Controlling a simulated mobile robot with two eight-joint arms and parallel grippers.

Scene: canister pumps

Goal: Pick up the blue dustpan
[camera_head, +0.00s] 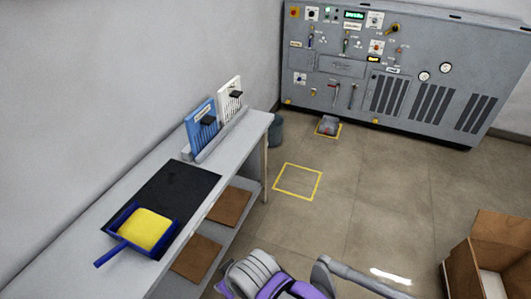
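The blue dustpan (116,251) lies on the near part of the long grey bench, partly over a black mat (180,183). Its tray holds or has a flat yellow area (146,229), and I cannot tell whether this is a separate piece. Its blue handle points toward the lower left and sticks out past the mat. Nothing touches the dustpan from above. Neither my left nor my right gripper can be made out in the head view.
A blue panel (196,118) and a white panel (228,97) stand in a rack on the bench's far end. Brown boards (229,205) lie on the lower shelf. A grey control cabinet (400,75) stands behind. Open brown boxes (501,240) are at right.

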